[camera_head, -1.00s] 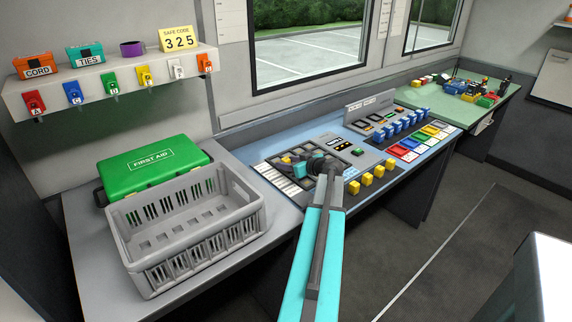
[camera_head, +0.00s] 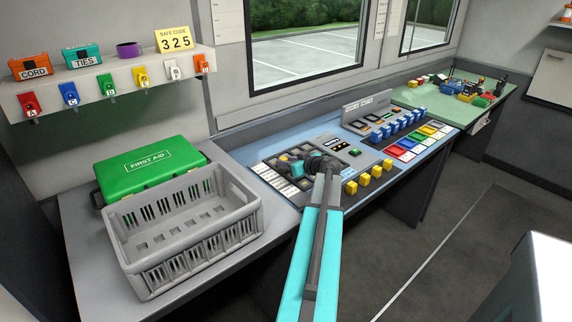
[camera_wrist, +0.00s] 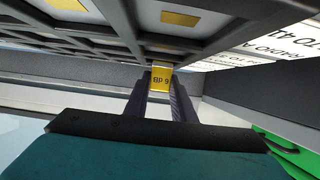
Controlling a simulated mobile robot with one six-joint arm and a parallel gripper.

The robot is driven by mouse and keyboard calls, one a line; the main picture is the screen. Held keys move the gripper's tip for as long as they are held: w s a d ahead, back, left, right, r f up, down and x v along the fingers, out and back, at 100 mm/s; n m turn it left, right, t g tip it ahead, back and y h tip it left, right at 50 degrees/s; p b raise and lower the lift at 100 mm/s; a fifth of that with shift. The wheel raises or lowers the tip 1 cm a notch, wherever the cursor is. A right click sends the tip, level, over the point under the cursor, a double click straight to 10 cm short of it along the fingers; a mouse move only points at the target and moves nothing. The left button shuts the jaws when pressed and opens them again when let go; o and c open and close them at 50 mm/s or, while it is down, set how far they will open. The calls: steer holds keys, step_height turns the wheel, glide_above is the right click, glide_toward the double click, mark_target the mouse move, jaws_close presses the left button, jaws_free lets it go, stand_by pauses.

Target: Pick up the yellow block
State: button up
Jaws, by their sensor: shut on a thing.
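My gripper (camera_wrist: 160,100) is shut on a small yellow block (camera_wrist: 161,79), which sits between the two dark fingertips in the wrist view. The block's face carries dark lettering that ends in 9. In the head view, my gripper (camera_head: 288,167) is low over the left part of the control desk, at the dark compartment grid (camera_head: 268,152). The held block is too small and covered to make out clearly there. Several other yellow blocks (camera_head: 363,180) stand in a row along the desk's front edge, right of my arm.
A grey crate (camera_head: 190,252) and a green first aid case (camera_head: 150,166) stand on the counter to the left. Rows of blue switches (camera_head: 397,122) and coloured tiles (camera_head: 407,147) lie further right. The grid's walls are close to my gripper in the wrist view.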

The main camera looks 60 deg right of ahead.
steer(key=shift+r+b, duration=0.4)
steer(key=shift+r, duration=1)
steer(key=s+a+b, duration=0.1)
steer(key=s+a, duration=0.1)
steer(key=a, duration=0.2)
steer(key=s+a+r, duration=0.1)
steer(key=s+a, duration=0.2)
steer(key=s+a+b, duration=0.1)
steer(key=s+a, duration=0.1)
steer(key=a, duration=0.2)
steer(key=shift+s+a+r+b, duration=0.15)
steer(key=shift+s+a+b, duration=0.05)
steer(key=shift+a+b, duration=0.15)
steer(key=shift+d+b, duration=0.15)
steer(key=shift+b, duration=1.1)
steer(key=b, duration=0.2)
steer(key=shift+s+a+b, duration=0.1)
steer(key=shift+a+b, duration=0.15)
steer(key=shift+b, duration=0.05)
steer(key=a+b, duration=0.1)
steer(key=b, duration=0.4)
steer(key=shift+s, duration=0.3)
steer(key=shift+s+a+r+b, duration=0.2)
steer(key=shift+a+b, duration=0.1)
steer(key=shift+b, duration=0.85)
